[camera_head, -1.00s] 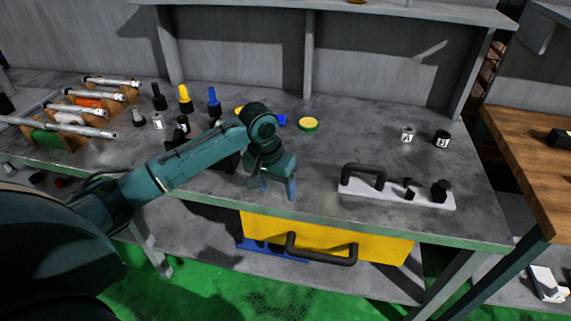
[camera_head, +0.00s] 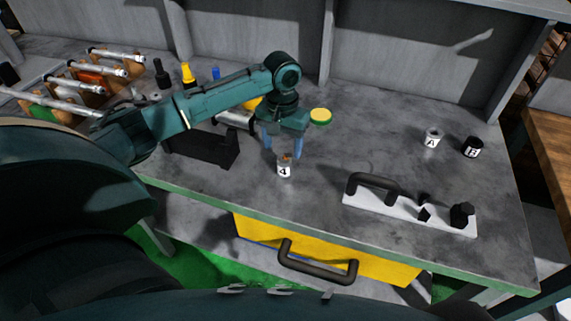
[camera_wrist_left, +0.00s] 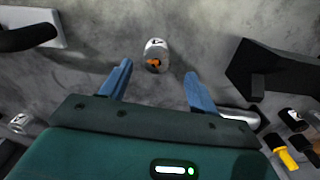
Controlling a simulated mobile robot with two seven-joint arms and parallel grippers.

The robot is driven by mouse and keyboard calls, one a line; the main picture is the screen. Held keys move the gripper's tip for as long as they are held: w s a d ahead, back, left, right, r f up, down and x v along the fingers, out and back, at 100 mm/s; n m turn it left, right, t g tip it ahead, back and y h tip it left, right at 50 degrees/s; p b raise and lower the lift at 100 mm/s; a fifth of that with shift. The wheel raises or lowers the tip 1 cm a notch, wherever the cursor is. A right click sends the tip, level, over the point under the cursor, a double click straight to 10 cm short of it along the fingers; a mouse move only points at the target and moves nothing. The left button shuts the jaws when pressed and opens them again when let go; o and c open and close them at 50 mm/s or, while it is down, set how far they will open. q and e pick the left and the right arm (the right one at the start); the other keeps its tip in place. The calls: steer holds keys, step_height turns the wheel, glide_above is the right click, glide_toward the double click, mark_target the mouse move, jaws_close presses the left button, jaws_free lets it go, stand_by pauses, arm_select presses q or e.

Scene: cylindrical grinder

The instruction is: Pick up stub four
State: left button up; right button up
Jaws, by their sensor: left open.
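Stub four (camera_head: 284,171) is a small white-and-metal cylinder labelled 4, standing on the grey workbench near its front edge. In the left wrist view the stub (camera_wrist_left: 156,48) shows an orange mark and lies ahead of the fingertips, centred between them. My left gripper (camera_head: 283,152) is above and just behind the stub in the head view, with its blue fingers apart. In the left wrist view the fingers (camera_wrist_left: 157,72) are open with nothing between them. Whether a finger touches the stub cannot be told. My right gripper is not in view.
A black block-shaped holder (camera_head: 200,147) stands left of the gripper. A white plate with a black handle (camera_head: 410,211) lies to the right. Stubs A (camera_head: 432,139) and B (camera_head: 472,147) stand farther right. Bare bench lies between.

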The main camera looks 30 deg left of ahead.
mark_target(285, 157)
arm_select(q)
steer(key=shift+d+f, duration=0.15)
steer(key=shift+f, duration=1.55)
steer(key=shift+d+f, duration=0.1)
steer(key=shift+f, duration=1.6)
steer(key=shift+c, duration=0.5)
steer(key=shift+w+r, duration=0.1)
jaws_close()
